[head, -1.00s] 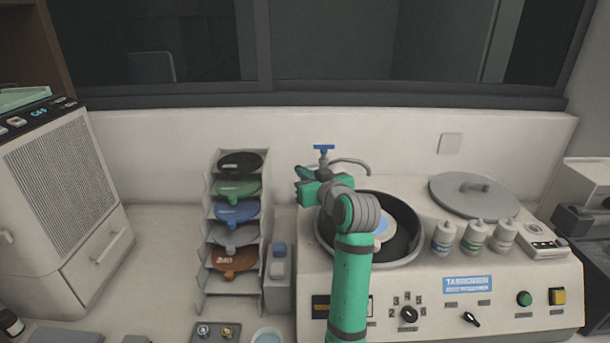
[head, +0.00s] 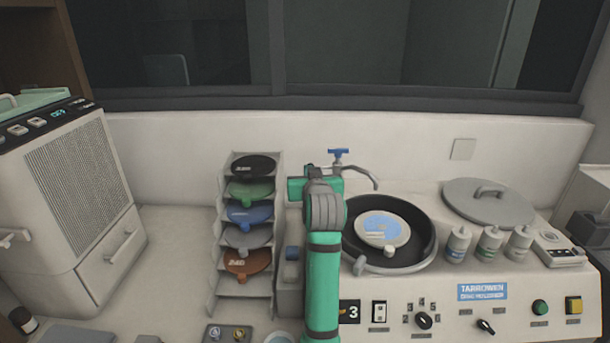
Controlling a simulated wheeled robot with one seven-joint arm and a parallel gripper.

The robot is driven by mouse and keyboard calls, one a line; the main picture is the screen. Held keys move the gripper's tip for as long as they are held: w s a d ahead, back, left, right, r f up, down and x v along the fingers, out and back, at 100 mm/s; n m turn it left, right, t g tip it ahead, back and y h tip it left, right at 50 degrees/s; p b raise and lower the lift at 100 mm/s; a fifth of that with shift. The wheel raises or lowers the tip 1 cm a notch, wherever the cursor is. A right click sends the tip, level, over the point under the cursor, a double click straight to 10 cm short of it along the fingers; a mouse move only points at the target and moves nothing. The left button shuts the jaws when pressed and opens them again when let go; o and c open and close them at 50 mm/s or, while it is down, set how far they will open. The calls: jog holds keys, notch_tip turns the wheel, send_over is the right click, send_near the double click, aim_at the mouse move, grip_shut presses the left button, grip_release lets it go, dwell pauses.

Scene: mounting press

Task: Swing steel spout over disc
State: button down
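The steel spout (head: 360,171) is a thin curved pipe under a blue tap handle (head: 338,153) at the back of the machine. It arches to the right, and its tip hangs close to the back rim of the round black bowl (head: 424,225). I cannot tell whether the tip reaches inside the rim. A pale disc with a blue patch (head: 380,227) lies in the bowl, in front of the spout tip. My gripper (head: 296,187) is just left of and in front of the spout's base. My own arm hides its fingers, so contact and opening do not show.
A grey round lid (head: 489,203) lies right of the bowl. Several bottles (head: 489,244) stand in front of the lid. A rack (head: 222,260) of coloured discs stands left of my arm. The control panel with knobs (head: 424,320) faces front.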

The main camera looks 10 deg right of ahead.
jog(key=shift+w+a, duration=0.1)
jog(key=shift+w, duration=0.2)
jog(key=shift+r, duration=0.1)
dwell(0.3)
jog(key=shift+s+a, duration=0.1)
jog(key=shift+s, duration=0.05)
